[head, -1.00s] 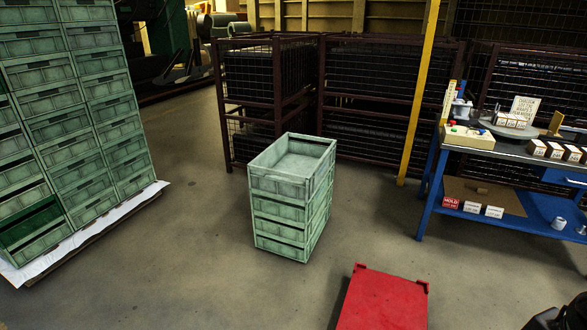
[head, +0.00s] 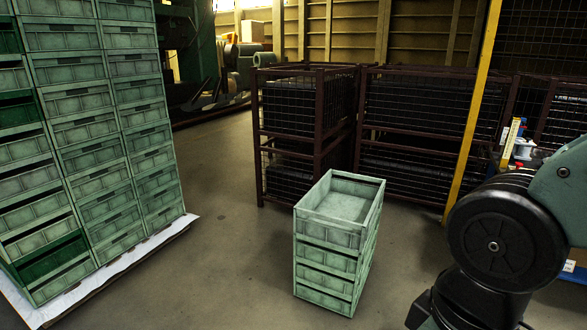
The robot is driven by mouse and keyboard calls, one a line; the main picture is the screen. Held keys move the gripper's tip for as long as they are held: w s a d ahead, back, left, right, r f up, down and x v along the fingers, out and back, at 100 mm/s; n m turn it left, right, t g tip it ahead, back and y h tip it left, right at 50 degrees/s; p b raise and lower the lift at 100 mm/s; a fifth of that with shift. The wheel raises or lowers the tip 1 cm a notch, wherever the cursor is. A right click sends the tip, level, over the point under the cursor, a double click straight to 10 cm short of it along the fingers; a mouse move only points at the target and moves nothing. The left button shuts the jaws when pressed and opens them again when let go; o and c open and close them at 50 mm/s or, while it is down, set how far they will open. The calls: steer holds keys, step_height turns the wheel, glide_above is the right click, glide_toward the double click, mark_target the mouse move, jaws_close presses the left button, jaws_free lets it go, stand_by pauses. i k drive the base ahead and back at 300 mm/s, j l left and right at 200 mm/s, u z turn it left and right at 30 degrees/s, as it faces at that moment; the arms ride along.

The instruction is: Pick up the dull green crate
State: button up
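Dull green crates stand in a short stack (head: 325,272) on the floor, right of the picture's middle in the head view. The top crate (head: 322,230) is open upward and looks empty. More dull green crates (head: 90,130) form tall columns on the left, with a few darker green ones (head: 48,258) among them. Which crate is meant cannot be told from looks alone. My arm fills the lower right, to the right of the short stack and apart from it in the picture. My gripper is not in view.
The tall columns stand on a low base with a white sheet (head: 130,262). Dark red wire cages (head: 300,135) stand behind the short stack. A yellow post (head: 474,110) rises at the right. Floor (head: 215,255) is clear between the columns and the short stack.

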mark_target(336, 212)
steer(key=i+j+u, duration=0.15)
steer(key=i+u, duration=0.5)
steer(key=i, duration=1.55)
steer(key=i+j+z, duration=0.15)
steer(key=i+z, duration=0.35)
steer(key=i+j+z, duration=0.3)
steer(key=i+z, duration=0.2)
steer(key=i+j+z, duration=0.5)
steer(key=k, duration=0.1)
